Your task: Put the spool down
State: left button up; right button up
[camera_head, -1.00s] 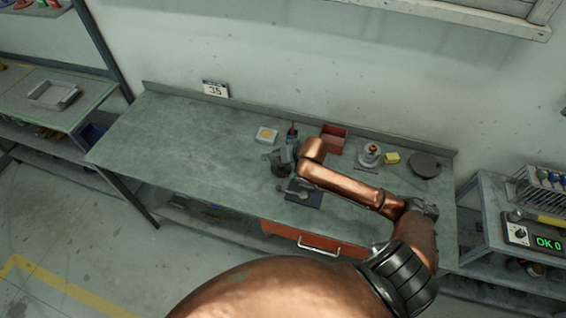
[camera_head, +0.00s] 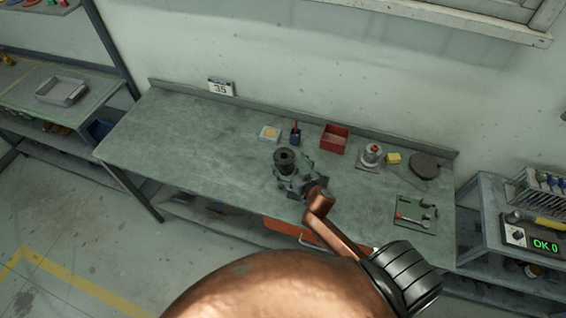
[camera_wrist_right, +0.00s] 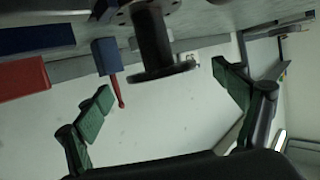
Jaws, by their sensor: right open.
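The spool (camera_head: 285,156) is a dark, short cylinder with a wide flange. It stands upright on the green-grey workbench (camera_head: 190,140), near the middle. In the right wrist view, which is upside down, the spool (camera_wrist_right: 153,40) hangs from the top of the picture with its flange end free. My right gripper (camera_head: 294,176) is open and empty on the near side of the spool. Its two green-padded fingers (camera_wrist_right: 163,98) are spread wide and apart from the spool. My left gripper is not in view.
To the right are a round metal part (camera_head: 371,153), a yellow block (camera_head: 393,158), a dark disc (camera_head: 425,165) and a tool tray (camera_head: 415,215). The bench's left is clear.

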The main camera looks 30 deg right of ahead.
aim_at(286, 159)
jog(key=x, duration=0.4)
jog(key=shift+w+f, duration=0.3)
jog(key=shift+s, duration=0.1)
jog(key=shift+c, duration=0.6)
jog(key=c, duration=2.1)
jog(key=shift+r, duration=0.25)
